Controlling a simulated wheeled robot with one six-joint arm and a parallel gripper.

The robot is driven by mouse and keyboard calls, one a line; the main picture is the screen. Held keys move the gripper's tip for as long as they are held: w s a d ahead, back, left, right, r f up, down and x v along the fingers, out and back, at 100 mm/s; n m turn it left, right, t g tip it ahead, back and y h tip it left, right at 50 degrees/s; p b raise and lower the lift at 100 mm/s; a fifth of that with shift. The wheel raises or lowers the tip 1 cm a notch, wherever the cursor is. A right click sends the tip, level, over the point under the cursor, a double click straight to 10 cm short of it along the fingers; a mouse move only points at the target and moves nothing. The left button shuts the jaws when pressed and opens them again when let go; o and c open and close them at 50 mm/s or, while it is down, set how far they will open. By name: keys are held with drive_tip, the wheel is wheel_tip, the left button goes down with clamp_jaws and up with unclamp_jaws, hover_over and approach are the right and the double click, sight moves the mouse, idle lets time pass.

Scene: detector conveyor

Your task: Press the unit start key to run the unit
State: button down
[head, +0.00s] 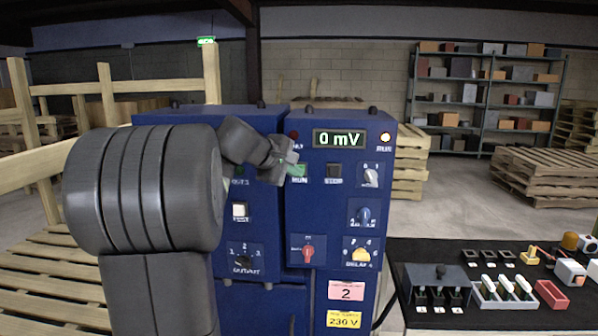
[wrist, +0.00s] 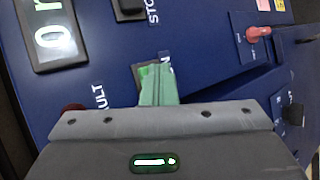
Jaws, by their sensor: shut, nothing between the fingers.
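A blue control cabinet (head: 326,200) stands ahead. Its green key (head: 299,170), labelled RUN, sits under the display, left of the black STOP key (head: 334,171). My gripper (head: 291,161) is shut and empty, with its tips at the green key. In the wrist view the shut fingertips (wrist: 156,78) partly cover the green key (wrist: 146,70); I cannot tell whether they touch it. The display (head: 338,138) reads 0 mV. The lamp at the upper right (head: 385,137) is lit; the red lamp at the upper left (head: 294,135) looks dark.
Several knobs, including a blue one (head: 363,215) and a red one (head: 308,252), are on the same panel. A white key (head: 239,210) is on the left cabinet. A dark bench (head: 400,258) with small parts stands at right. Wooden rails (head: 105,88) are at left.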

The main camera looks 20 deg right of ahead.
idle(0.3)
drive_tip(key=shift+s+a+b, duration=0.35)
drive_tip(key=shift+s+a, duration=0.15)
drive_tip(key=shift+s, duration=0.3)
drive_tip(key=s+a, duration=0.1)
drive_tip(key=s+b, duration=0.1)
drive_tip(key=s, duration=0.1)
drive_tip(key=s+a, duration=0.1)
drive_tip(key=shift+s+a+b, duration=0.15)
drive_tip(key=shift+a+b, duration=0.15)
drive_tip(key=shift+b, duration=0.05)
idle(0.5)
drive_tip(key=s+a, duration=0.1)
drive_tip(key=s+a+b, duration=0.1)
drive_tip(key=s, duration=0.1)
drive_tip(key=shift+s, duration=0.1)
idle(0.6)
